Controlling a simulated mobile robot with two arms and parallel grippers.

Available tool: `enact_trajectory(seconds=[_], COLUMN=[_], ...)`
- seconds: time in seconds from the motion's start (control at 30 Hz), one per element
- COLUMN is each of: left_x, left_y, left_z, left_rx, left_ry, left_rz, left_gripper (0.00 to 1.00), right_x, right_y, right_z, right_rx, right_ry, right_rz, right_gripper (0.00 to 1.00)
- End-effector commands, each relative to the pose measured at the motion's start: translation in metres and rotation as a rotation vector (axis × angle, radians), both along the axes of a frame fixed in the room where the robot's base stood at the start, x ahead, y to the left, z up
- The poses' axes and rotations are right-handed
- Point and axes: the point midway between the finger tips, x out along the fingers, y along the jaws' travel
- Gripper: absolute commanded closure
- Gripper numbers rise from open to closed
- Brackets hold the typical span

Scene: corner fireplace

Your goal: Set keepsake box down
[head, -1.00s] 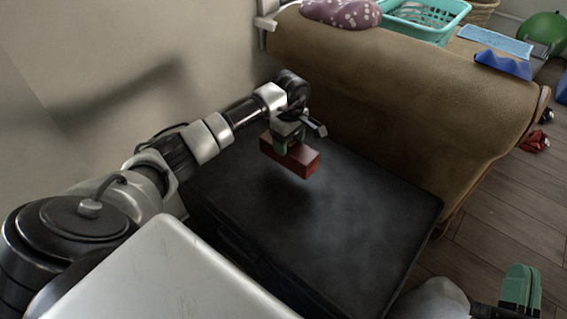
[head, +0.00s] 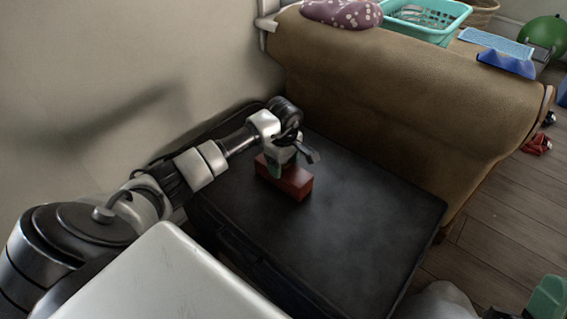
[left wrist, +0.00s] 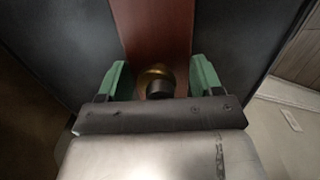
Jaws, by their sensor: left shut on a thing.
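The keepsake box (head: 293,184) is a small reddish-brown block. It is level, at or just above the black flat top (head: 345,230); I cannot tell whether it touches. My left gripper (head: 282,170) is above the box and shut on it. In the left wrist view, the box (left wrist: 152,30) runs away from me between the two green fingers of the left gripper (left wrist: 160,84), with a round brass-coloured part (left wrist: 157,73) between them. My right gripper (head: 548,298) shows only partly at the bottom right corner, with green fingers; its opening is unclear.
A brown sofa (head: 400,110) stands right behind the black top. It bears a teal basket (head: 425,20), a spotted purple cushion (head: 340,12) and blue items. A plain wall (head: 130,60) is at the left. The black top is clear in front and right of the box.

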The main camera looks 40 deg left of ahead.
Motion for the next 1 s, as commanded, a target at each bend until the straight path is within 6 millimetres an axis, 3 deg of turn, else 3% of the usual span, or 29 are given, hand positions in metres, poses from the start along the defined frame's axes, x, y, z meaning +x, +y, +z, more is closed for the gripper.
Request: enact_trajectory(seconds=[0.23,0.27,0.4,0.8,1.0], left_x=[0.0,0.0,0.0,0.0,0.001], left_y=[0.0,0.0,0.0,0.0,0.001], left_z=[-0.002,-0.002,-0.002,0.001,0.023], left_rx=[0.0,0.0,0.0,-0.001,0.002], left_ry=[-0.001,0.001,0.001,0.0,-0.003], left_rz=[0.0,0.0,0.0,0.0,-0.001], left_gripper=[0.7,0.31,0.1,0.09,0.09], right_x=[-0.004,-0.004,-0.004,-0.001,0.016], right_y=[-0.001,-0.001,0.0,0.0,0.001], right_z=[0.002,0.003,0.003,0.002,-0.01], right_rx=[0.01,0.012,0.011,0.003,-0.047], right_ry=[-0.033,-0.039,-0.037,-0.008,0.157], right_rz=[0.002,0.002,0.002,0.001,-0.011], right_gripper=[1.0,1.0,1.0,1.0,1.0])
